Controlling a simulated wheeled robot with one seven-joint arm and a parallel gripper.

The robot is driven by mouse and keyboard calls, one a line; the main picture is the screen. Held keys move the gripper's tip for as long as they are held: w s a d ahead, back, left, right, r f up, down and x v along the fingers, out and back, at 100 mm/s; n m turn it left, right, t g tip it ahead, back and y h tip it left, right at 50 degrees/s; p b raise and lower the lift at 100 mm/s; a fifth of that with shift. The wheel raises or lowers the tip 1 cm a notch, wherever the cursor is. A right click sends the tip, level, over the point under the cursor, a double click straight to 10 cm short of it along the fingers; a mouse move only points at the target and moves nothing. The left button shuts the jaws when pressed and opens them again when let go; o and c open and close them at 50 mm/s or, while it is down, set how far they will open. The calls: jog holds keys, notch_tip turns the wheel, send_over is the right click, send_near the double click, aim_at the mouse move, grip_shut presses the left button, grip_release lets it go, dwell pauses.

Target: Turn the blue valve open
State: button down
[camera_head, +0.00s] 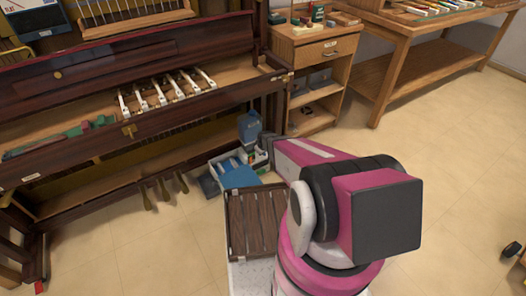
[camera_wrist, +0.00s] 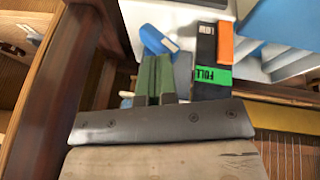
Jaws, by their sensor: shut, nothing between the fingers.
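A blue rounded part (camera_wrist: 155,40) with a pale end sits just beyond the fingertips in the wrist view; it may be the blue valve, but its shape is partly hidden. My gripper (camera_wrist: 158,62) is shut and empty, pointing at it with no clear contact visible. To its right stands a black strip (camera_wrist: 206,45) with an orange block by "LOW" and a green label "FULL". In the head view my gripper (camera_head: 266,143) is low in front of the piano, right of a blue jug-like body (camera_head: 249,127). The valve cannot be picked out there.
An open white box (camera_head: 262,160) with blue items stands on the floor below the piano (camera_head: 90,75). A dark slatted wooden top (camera_head: 253,222) lies in front. A wooden cabinet (camera_head: 322,50) stands to the right.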

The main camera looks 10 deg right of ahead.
jog(key=shift+s+a+f+t+h, duration=0.15)
jog(key=shift+a+t+h, duration=0.15)
jog(key=shift+h, duration=0.3)
jog(key=shift+s+a+f+n+t+h, duration=0.2)
jog(key=shift+a+n+t+h, duration=0.3)
jog(key=shift+h, duration=0.7)
jog(key=shift+s+a+f, duration=0.2)
jog(key=shift+a+f, duration=0.35)
jog(key=a+v, duration=0.2)
jog(key=v, duration=1.1)
jog(key=shift+a, duration=0.2)
